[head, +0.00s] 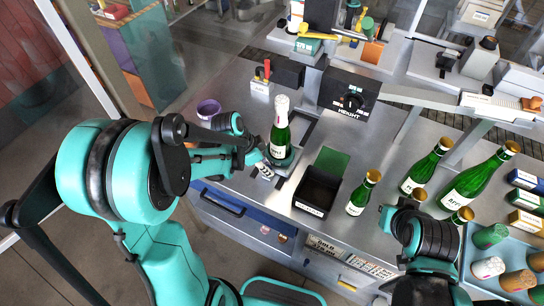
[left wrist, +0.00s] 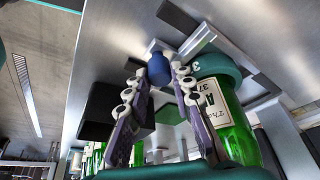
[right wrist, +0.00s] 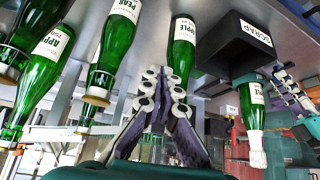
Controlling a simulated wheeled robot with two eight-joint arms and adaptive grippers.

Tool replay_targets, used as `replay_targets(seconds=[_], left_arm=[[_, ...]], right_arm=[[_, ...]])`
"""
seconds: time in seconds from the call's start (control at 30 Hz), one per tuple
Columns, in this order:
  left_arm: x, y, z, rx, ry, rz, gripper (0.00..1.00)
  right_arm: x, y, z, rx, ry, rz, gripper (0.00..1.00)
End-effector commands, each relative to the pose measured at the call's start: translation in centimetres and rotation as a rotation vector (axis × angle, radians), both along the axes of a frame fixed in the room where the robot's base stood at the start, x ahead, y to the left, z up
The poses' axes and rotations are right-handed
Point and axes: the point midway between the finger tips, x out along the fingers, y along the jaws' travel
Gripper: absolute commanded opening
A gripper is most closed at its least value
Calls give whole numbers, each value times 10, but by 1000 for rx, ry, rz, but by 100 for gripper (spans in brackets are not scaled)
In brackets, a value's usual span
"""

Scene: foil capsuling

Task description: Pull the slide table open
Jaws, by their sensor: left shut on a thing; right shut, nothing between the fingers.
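In the head view a green bottle (head: 280,140) with a white foil top stands upright in a green round holder (head: 284,162) on the slide table, beside my left gripper (head: 266,166). In the left wrist view my left gripper (left wrist: 158,72) is shut on a round blue knob (left wrist: 158,66). The green holder (left wrist: 217,68) and the bottle (left wrist: 232,125) are just right of the fingers there. The knob is hidden by the fingers in the head view. My right gripper (right wrist: 164,78) is shut and empty, close to the standing bottles.
Several green bottles (head: 412,180) stand farther right, near a blue tray (head: 468,250). A height control box (head: 350,93) is behind. A purple cup (head: 209,109) is at the left.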

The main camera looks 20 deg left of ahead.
Motion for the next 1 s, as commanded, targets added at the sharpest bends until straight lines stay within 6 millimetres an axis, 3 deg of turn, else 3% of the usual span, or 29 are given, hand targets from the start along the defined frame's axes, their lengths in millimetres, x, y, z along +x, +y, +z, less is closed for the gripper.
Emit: replay_targets(seconds=[0.3, 0.77, 0.8, 0.83, 0.87, 1.0], left_arm=[[-22, 5, 0, 0, 0, 0, 0], [-24, 5, 0, 1, -1, 0, 0], [-24, 5, 0, 1, -1, 0, 31], [-24, 5, 0, 1, -1, 0, 39], [-24, 5, 0, 1, -1, 0, 44], [-24, 5, 0, 1, -1, 0, 44]], right_arm=[[0, 0, -1, 0, 0, 0, 0], [0, 0, -1, 0, 0, 0, 0], [0, 0, -1, 0, 0, 0, 0], [0, 0, -1, 0, 0, 0, 0], [0, 0, -1, 0, 0, 0, 0], [0, 0, -1, 0, 0, 0, 0]])
